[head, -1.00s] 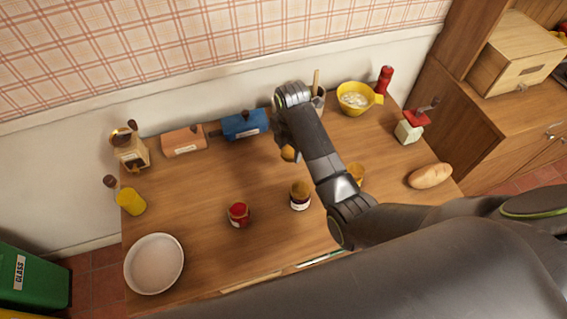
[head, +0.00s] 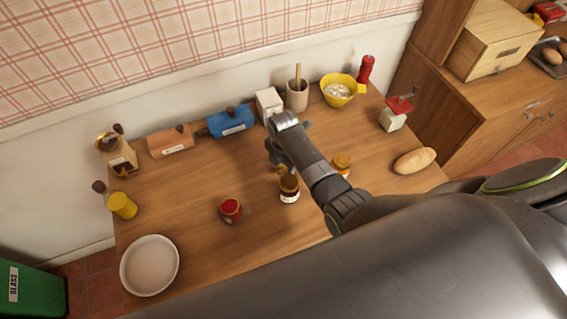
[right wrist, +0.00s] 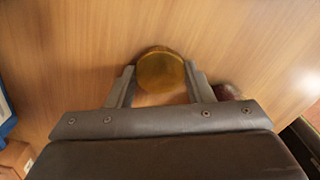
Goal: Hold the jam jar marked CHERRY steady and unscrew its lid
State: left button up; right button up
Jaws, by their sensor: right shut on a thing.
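My right gripper (head: 281,163) is above the table, shut on a round gold lid (right wrist: 161,70), which shows between its fingers in the right wrist view. What is under the lid is hidden there. In the head view the gripper is just behind a jar (head: 289,195) with a pale label and a brownish top. Two other jars stand on the table: a red-topped one (head: 230,210) to the left and a gold-topped one (head: 341,163) to the right, partly behind my arm. The labels are too small to read, so I cannot tell which is CHERRY. My left gripper is out of view.
A white bowl (head: 150,265) stands at the front left. A bread loaf (head: 415,160) lies at the right. Along the back are a blue box (head: 231,122), a utensil crock (head: 297,97) and a yellow bowl (head: 342,88).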

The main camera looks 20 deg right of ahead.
aim_at(284, 167)
jog(key=shift+f, duration=0.15)
jog(key=o, duration=1.1)
notch_tip(284, 167, up, 12)
